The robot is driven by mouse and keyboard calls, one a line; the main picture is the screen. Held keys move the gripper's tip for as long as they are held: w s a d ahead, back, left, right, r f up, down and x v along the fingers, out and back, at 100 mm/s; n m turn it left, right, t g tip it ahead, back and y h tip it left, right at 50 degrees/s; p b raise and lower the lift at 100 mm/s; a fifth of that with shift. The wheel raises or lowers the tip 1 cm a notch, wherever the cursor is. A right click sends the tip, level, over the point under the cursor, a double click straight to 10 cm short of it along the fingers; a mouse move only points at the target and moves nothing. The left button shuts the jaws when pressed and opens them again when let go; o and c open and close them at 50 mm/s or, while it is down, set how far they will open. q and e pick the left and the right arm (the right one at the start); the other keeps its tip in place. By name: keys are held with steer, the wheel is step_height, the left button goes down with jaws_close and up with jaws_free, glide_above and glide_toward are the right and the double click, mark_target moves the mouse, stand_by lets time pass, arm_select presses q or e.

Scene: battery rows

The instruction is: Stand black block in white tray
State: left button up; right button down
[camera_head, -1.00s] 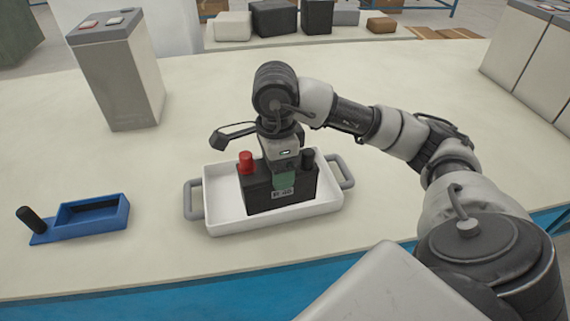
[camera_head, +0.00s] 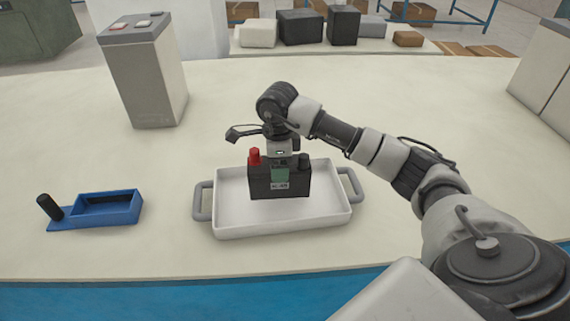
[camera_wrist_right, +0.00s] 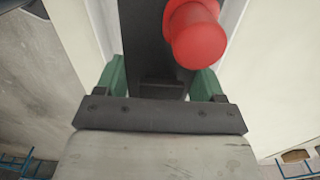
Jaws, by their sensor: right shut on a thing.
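The black block (camera_head: 262,187) is a battery-like box with a red post, a dark post and a small label. It is upright over the back half of the white tray (camera_head: 240,225), with the tray's front floor bare. I cannot tell whether its underside touches the tray floor. My right gripper (camera_head: 280,172) comes down from above and is shut on the block between its posts. In the right wrist view, green finger pads flank the black block (camera_wrist_right: 147,40) beside the red post. My left gripper is not in view.
A blue holder (camera_head: 110,210) with a dark cylinder (camera_head: 49,207) lies left of the tray. A tall grey box (camera_head: 150,85) stands at the back left. Several boxes line a far surface (camera_head: 400,46). The cream table (camera_head: 450,130) is otherwise mostly clear.

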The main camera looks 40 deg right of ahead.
steer(key=shift+w+d+f, duration=0.1)
steer(key=shift+w+f, duration=0.05)
steer(key=shift+w, duration=0.35)
steer(key=shift+f+p, duration=0.35)
steer(key=shift+f, duration=1.65)
steer(key=c, duration=0.5)
jaws_free()
steer(key=shift+s+f, duration=0.1)
steer(key=shift+f, duration=0.15)
steer(key=o, duration=0.4)
steer(key=shift+r, duration=0.1)
